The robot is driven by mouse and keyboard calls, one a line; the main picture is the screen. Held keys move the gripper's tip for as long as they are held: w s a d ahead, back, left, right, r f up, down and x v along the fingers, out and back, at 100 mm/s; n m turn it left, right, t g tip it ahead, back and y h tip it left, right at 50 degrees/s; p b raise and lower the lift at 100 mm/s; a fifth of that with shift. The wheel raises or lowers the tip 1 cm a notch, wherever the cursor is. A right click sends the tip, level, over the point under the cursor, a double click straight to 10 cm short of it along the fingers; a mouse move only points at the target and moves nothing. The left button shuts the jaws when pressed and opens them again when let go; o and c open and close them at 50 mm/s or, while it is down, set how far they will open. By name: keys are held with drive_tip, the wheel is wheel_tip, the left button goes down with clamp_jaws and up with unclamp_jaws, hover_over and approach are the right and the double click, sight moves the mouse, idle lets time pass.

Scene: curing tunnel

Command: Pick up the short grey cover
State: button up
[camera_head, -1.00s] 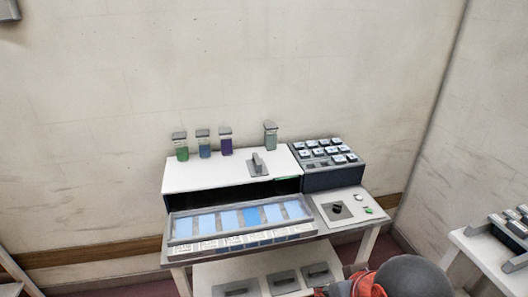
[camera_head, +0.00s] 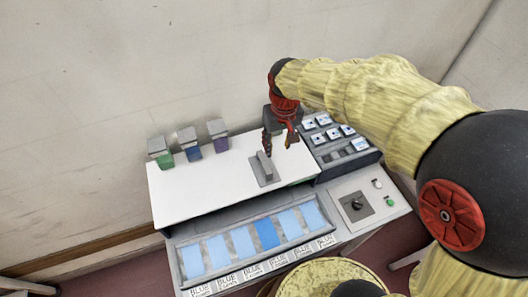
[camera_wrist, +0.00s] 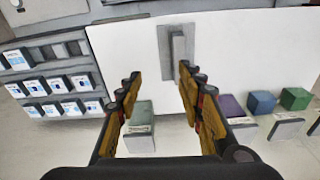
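A grey piece, a flat plate with a short upright block on it (camera_head: 265,168), sits on the white top of the bench unit (camera_head: 200,190). It looks like the grey cover, and it also shows in the wrist view (camera_wrist: 178,48), beyond the fingertips. My gripper (camera_head: 278,142) is just behind and above it in the head view. In the wrist view my gripper (camera_wrist: 158,74) has its two fingers wide apart with nothing held between them.
A rack of labelled blocks (camera_head: 340,140) is on the right. A panel with a black knob (camera_head: 357,203) and a row of blue panes (camera_head: 265,230) lie in front.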

sight(264, 162)
drive_tip(key=shift+n+g, duration=0.3)
drive_tip(key=shift+g, duration=0.2)
drive_tip(key=w+a+f+p, duration=0.2)
drive_tip(key=a+f+p, duration=0.1)
drive_tip(key=shift+a, duration=0.15)
drive_tip(key=shift+a+f, duration=0.2)
drive_tip(key=shift+f, duration=1.05)
drive_tip(key=f, duration=0.2)
drive_tip(key=s+f, duration=0.1)
drive_tip(key=f, duration=0.2)
drive_tip(key=shift+a+f, duration=0.1)
drive_tip(key=shift+a, duration=0.1)
drive_tip(key=shift+w+f, duration=0.1)
drive_tip(key=shift+f, duration=0.3)
drive_tip(key=shift+c, duration=0.8)
drive_tip(key=c, duration=0.8)
clamp_jaws()
